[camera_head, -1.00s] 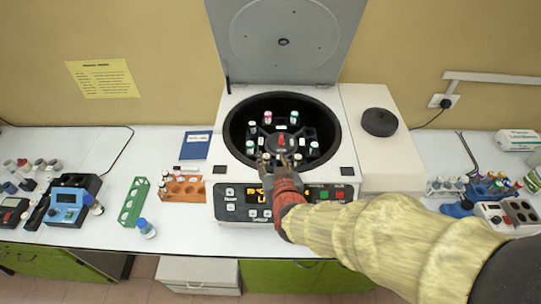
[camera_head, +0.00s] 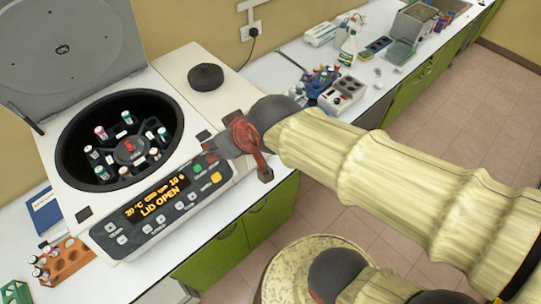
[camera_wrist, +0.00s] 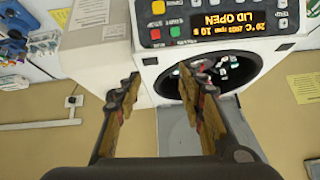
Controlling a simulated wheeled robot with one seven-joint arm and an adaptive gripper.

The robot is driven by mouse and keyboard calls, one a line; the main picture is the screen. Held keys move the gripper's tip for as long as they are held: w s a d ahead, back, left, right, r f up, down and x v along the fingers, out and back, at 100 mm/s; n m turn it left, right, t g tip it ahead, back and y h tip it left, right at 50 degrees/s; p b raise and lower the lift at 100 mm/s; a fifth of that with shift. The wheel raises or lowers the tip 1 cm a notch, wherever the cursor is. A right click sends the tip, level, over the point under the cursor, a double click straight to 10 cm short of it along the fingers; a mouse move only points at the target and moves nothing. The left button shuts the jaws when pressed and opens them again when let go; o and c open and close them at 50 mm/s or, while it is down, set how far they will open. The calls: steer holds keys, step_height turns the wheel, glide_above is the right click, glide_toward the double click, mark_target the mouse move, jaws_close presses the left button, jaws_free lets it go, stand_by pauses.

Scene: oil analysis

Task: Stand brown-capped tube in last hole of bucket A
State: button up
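The open centrifuge (camera_head: 152,212) stands on the bench with its lid (camera_head: 65,50) up. Its rotor (camera_head: 131,150) holds several tubes in buckets around a red centre. A pink-capped tube (camera_head: 100,131) and a teal-capped tube (camera_head: 127,117) sit at the far side. A tube with a dull, possibly brown cap (camera_head: 154,153) sits at the near right. The bucket letters are too small to read, so I cannot tell which is bucket A. My gripper (camera_head: 213,147) is to the right of the rotor, above the panel's right end. In the wrist view it (camera_wrist: 162,80) is open and empty.
An orange rack (camera_head: 68,262) with several tubes stands at the front left, beside a blue book (camera_head: 44,213). A green rack (camera_head: 14,290) is at the lower left. A black round object (camera_head: 206,76) sits on the white cover. A stool (camera_head: 290,265) stands in front.

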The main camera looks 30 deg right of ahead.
steer(key=s+d+r+m+g+h, duration=0.1)
steer(key=s+d+m+h, duration=0.1)
steer(key=s+d, duration=0.6)
steer(key=shift+s+d+g, duration=0.15)
steer(key=shift+s+g, duration=0.25)
steer(key=shift+s, duration=0.6)
step_height(320, 180, down, 17)
steer(key=b, duration=1.6)
steer(key=shift+r+b, duration=0.15)
steer(key=shift+b, duration=0.2)
